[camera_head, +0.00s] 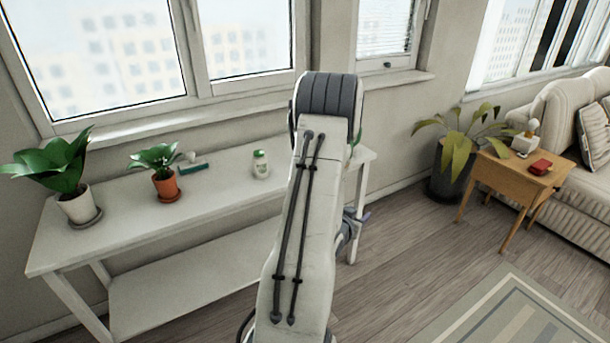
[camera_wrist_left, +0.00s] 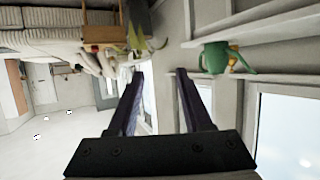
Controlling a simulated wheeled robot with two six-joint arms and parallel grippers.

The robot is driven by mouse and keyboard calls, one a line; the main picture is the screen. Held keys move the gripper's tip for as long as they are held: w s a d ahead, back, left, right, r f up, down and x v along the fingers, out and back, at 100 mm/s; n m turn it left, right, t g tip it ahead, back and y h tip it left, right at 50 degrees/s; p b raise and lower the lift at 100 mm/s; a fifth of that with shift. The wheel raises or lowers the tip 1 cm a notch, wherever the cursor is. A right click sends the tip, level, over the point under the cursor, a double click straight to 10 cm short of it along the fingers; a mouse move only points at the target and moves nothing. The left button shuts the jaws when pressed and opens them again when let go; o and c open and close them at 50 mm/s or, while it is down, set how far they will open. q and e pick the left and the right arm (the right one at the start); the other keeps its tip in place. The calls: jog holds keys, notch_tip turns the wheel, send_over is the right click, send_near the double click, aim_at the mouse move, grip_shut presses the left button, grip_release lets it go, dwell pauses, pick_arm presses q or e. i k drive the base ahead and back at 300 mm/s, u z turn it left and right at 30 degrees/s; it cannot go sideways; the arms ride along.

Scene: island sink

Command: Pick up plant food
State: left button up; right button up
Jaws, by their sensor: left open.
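My right gripper is in neither view.
A green watering can (camera_wrist_left: 213,57) shows beside my left gripper. A wooden side table (camera_head: 515,170) and sofa are right.

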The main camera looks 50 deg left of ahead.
aim_at(261, 165)
jog(key=z, duration=0.5)
jog(key=i, duration=1.15)
jog(key=u, duration=1.35)
jog(key=i, duration=0.75)
jog(key=u, duration=0.85)
